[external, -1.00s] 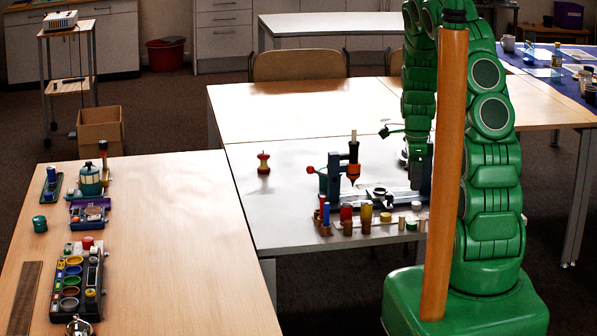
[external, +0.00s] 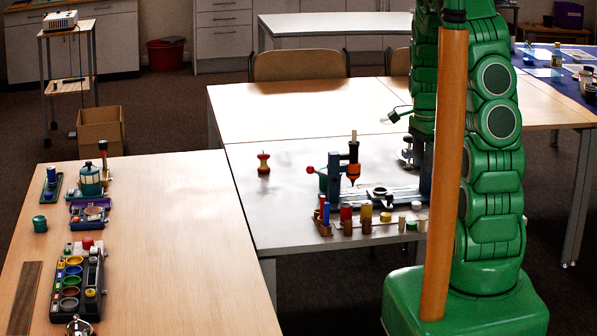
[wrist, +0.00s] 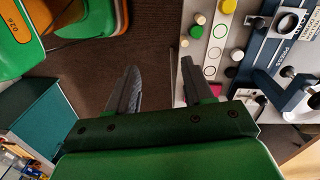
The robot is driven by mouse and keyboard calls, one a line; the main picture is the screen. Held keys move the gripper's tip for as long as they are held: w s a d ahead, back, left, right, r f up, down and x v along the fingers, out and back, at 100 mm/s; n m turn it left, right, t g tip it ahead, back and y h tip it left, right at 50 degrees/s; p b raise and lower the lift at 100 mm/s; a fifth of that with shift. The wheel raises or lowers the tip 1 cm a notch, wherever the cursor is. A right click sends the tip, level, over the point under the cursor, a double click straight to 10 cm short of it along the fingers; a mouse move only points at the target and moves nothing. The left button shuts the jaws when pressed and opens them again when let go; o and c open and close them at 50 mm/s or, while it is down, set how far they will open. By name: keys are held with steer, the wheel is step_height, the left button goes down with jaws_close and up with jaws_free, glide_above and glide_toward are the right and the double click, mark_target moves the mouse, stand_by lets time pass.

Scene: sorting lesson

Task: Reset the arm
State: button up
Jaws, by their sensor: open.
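My green arm (external: 490,170) stands at the right in the external view, its forearm hanging over the right part of the grey table (external: 240,180). The fingertips are not clear there. In the wrist view my gripper (wrist: 158,82) is open and empty, its two dark fingers well apart. Below it is dark floor, with the edge of a grey work surface to the right. A strip of pegs (external: 367,219) lies along the table's front edge. The pegs also show in the wrist view (wrist: 228,6). My gripper is apart from them.
A wooden table (external: 170,250) at left holds several coloured sorting items (external: 78,275).

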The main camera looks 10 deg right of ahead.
steer(key=s+r+n, duration=0.4)
steer(key=s+n, duration=0.1)
steer(key=s, duration=0.4)
steer(key=s+a+r+n, duration=0.1)
steer(key=s+r+n, duration=0.3)
steer(key=s, duration=0.5)
steer(key=s+a+r+n+g, duration=0.1)
steer(key=s+r+n, duration=0.4)
steer(key=s, duration=0.5)
steer(key=shift+a+n, duration=0.15)
steer(key=shift+n, duration=0.65)
